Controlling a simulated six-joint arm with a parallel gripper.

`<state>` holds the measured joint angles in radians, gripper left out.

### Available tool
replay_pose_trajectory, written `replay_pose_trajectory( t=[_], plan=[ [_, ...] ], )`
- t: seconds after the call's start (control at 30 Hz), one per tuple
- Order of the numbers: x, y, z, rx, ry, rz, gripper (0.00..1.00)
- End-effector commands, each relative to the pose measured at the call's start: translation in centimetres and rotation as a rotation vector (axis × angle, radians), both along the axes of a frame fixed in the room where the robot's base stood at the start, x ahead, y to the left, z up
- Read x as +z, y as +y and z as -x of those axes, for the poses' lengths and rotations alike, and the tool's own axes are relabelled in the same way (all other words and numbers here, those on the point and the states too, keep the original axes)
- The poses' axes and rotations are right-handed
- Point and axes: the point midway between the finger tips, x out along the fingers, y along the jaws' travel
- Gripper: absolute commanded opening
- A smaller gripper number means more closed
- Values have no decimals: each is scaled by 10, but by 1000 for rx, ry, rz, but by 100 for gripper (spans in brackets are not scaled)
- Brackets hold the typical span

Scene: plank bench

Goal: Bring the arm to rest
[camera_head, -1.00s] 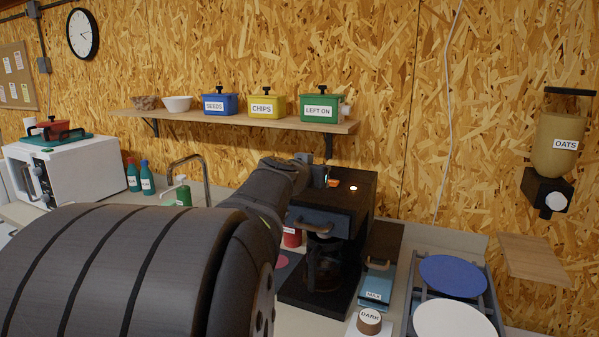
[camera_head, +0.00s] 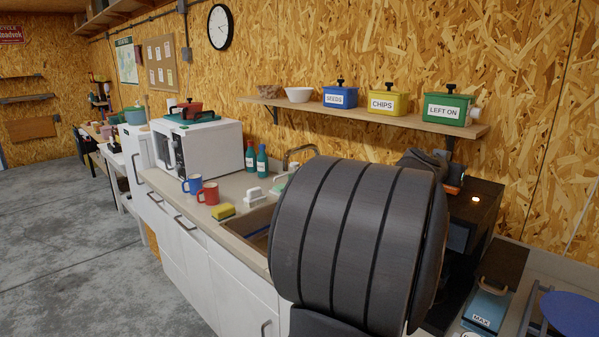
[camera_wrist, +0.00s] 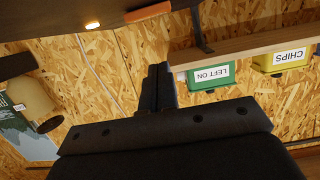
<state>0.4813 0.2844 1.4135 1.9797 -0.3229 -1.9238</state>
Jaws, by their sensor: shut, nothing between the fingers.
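My gripper (camera_wrist: 158,88) shows in the wrist view with its two dark fingers together and nothing between them. The dark coffee machine (camera_wrist: 55,20) lies at the top of that view, close to the fingertips, with a small lit lamp and an orange patch. I cannot tell whether the fingers touch it. In the head view my dark arm covers the middle right and hides most of the coffee machine (camera_head: 480,207). My gripper is mostly hidden there, behind the arm and near the machine's top.
A wall shelf (camera_head: 390,122) with bowls and blue, yellow and green boxes runs behind the arm. The counter holds two mugs, a sponge (camera_head: 223,211), bottles and a white microwave (camera_head: 205,148). A blue MAX box (camera_head: 485,310) and a blue disc (camera_head: 572,315) are at right. Floor at left is clear.

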Motion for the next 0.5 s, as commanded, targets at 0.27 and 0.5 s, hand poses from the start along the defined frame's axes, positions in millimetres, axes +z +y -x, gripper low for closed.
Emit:
replay_pose_trajectory(
  t=[0.27,0.5],
  plan=[
    [11,24,23,1,-5,1,0],
    [11,29,29,1,-2,1,0]
  ],
)
